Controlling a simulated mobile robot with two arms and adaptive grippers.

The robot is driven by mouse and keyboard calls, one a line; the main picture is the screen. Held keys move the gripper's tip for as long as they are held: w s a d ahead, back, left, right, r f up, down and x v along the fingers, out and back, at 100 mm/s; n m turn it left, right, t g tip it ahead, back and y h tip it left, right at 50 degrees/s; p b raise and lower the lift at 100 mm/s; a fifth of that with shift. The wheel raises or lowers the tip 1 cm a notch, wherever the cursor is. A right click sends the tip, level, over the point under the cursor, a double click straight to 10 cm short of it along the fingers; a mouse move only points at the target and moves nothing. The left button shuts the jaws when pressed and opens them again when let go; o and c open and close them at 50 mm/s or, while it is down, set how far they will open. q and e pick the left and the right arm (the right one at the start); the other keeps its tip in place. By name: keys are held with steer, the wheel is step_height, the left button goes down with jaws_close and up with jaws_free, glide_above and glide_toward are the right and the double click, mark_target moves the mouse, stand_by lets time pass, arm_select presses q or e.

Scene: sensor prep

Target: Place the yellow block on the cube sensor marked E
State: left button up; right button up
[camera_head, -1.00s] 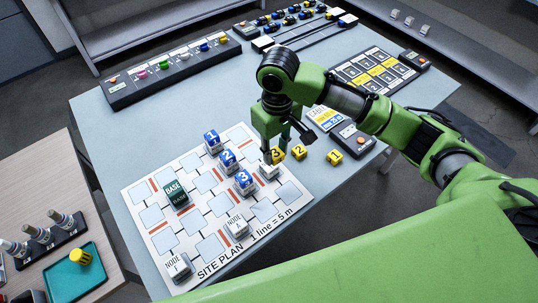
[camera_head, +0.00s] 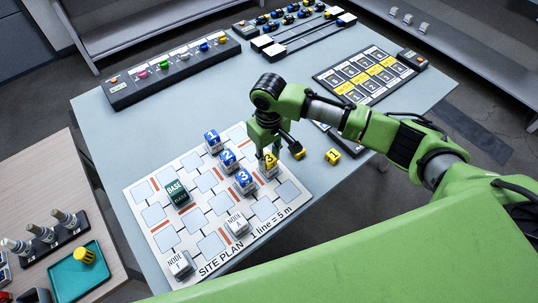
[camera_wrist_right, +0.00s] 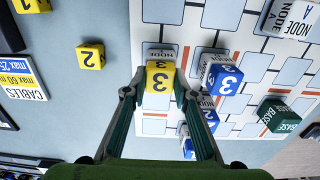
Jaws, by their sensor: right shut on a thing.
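My right gripper (camera_head: 270,150) is shut on a yellow block marked 3 (camera_head: 269,160). In the right wrist view the block (camera_wrist_right: 160,78) sits between the fingertips (camera_wrist_right: 160,92). A grey cube sensor (camera_wrist_right: 159,50) shows at its edge, directly under or just below the block. I cannot tell if they touch, and its letter cannot be read. A yellow block marked 2 (camera_head: 299,152) and one marked 1 (camera_head: 332,156) lie apart on the table to the right. My left gripper is not in view.
The site plan board (camera_head: 205,181) carries blue blocks on cube sensors, one close to the held block (camera_wrist_right: 222,74), and a green base block (camera_head: 177,190). Two bare grey node cubes (camera_head: 237,223) (camera_head: 180,264) stand near its front edge.

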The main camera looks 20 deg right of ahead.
mark_target(269, 159)
steer(key=o, duration=0.9)
steer(key=shift+o, duration=0.2)
step_height(269, 159, up, 12)
steer(key=b, duration=0.2)
steer(key=shift+a, duration=0.1)
